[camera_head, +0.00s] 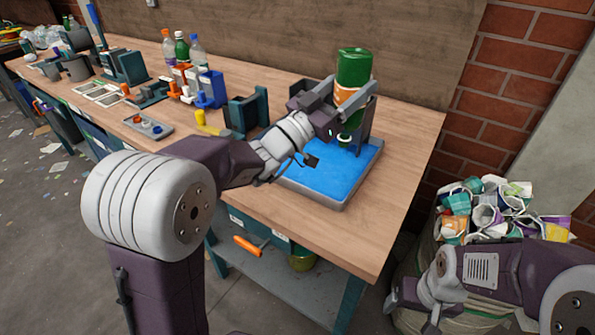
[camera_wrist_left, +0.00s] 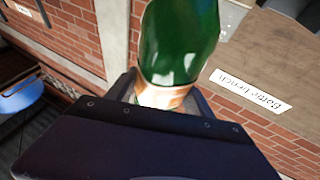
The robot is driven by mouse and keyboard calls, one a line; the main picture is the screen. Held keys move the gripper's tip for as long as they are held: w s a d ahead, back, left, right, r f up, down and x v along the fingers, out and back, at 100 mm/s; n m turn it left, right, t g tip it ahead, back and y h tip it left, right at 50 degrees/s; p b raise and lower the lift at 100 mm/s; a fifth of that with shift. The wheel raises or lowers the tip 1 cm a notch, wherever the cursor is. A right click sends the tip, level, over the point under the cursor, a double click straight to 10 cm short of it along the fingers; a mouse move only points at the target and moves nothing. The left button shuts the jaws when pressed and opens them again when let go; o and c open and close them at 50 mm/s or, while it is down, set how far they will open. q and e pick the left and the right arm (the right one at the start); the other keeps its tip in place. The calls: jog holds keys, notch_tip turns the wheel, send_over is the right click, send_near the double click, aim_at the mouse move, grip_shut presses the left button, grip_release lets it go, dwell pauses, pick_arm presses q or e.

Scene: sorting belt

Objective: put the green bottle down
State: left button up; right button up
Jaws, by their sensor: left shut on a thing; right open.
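The green bottle (camera_head: 354,68) has an orange and white label and is upside down, base up and narrow end down. My left gripper (camera_head: 341,97) is shut on it around the label. It is above the back part of a grey-rimmed tray with a blue surface (camera_head: 325,177). The gripper partly hides its lower end, and I cannot tell whether it touches the tray. In the left wrist view the bottle (camera_wrist_left: 180,40) rises from between the jaws. My right gripper (camera_head: 410,310) is open and empty at the lower right, off the bench.
A dark holder (camera_head: 247,112) stands left of the tray. Several bottles (camera_head: 182,48) and a blue container (camera_head: 211,88) stand farther left. A sack of crushed cups (camera_head: 490,212) is on the floor at right. Bare bench top lies right of the tray.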

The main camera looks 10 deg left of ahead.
pick_arm(q)
jog(key=w+a+f+b, duration=0.1)
jog(key=a+f, duration=1)
jog(key=shift+w+a, duration=0.2)
jog(key=shift+a, duration=0.15)
jog(key=shift+b, duration=0.3)
jog(key=shift+f, duration=0.15)
jog(key=o, duration=1.4)
jog(key=shift+o, duration=0.2)
